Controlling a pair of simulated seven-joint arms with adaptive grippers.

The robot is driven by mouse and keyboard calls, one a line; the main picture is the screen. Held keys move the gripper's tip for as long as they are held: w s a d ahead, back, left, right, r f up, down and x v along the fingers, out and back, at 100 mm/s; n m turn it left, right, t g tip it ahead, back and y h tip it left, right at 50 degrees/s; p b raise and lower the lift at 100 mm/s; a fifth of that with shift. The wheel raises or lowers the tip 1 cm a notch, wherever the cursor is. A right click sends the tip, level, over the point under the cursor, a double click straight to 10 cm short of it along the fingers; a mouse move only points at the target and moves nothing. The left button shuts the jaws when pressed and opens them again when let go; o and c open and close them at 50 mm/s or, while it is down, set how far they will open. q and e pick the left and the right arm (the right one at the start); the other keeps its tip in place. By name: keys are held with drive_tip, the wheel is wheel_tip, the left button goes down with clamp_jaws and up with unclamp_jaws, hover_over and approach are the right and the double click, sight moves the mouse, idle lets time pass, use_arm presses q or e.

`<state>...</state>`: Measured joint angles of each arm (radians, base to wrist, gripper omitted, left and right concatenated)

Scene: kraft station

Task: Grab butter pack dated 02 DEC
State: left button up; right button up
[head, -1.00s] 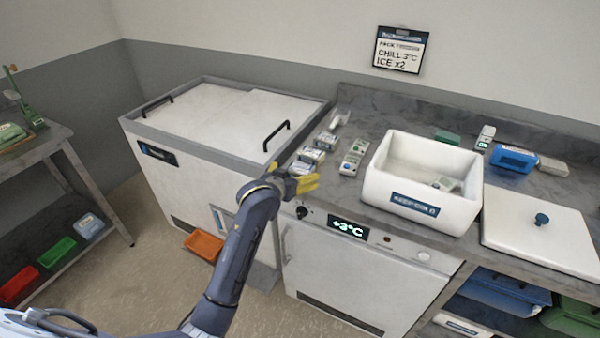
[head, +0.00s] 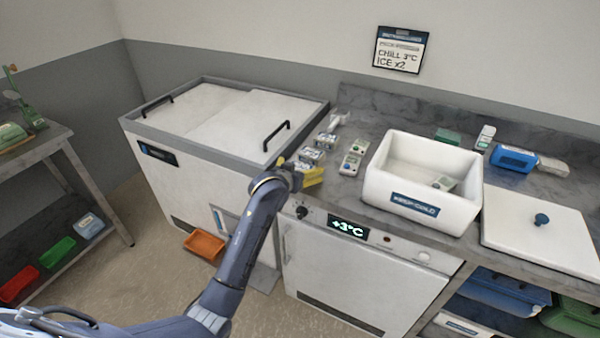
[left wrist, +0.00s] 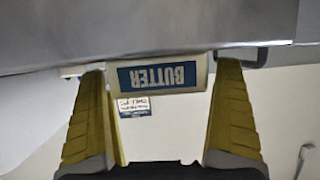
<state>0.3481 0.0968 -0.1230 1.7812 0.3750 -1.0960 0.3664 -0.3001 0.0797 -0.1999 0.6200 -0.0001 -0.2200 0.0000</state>
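A butter pack (left wrist: 157,76), pale with an upside-down blue BUTTER label, lies between the two yellow fingers in the left wrist view. My left gripper (left wrist: 165,85) is open, with a finger on each side of the pack and a small gap at the right finger. No date can be read on the pack. In the head view my left gripper (head: 298,169) is at the counter's front left edge, by a row of several small packs with blue labels (head: 312,155). It partly hides the nearest one. My right gripper is not in view.
Packs with green labels (head: 350,164) stand just right of the row. A white open cool box (head: 408,203) holds one small pack, and its lid (head: 540,232) lies to the right. A chest freezer (head: 200,165) stands left of the counter.

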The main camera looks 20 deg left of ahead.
use_arm(q)
drive_tip(key=c, duration=1.3)
drive_tip(key=shift+c, duration=0.3)
drive_tip(key=shift+r, duration=0.1)
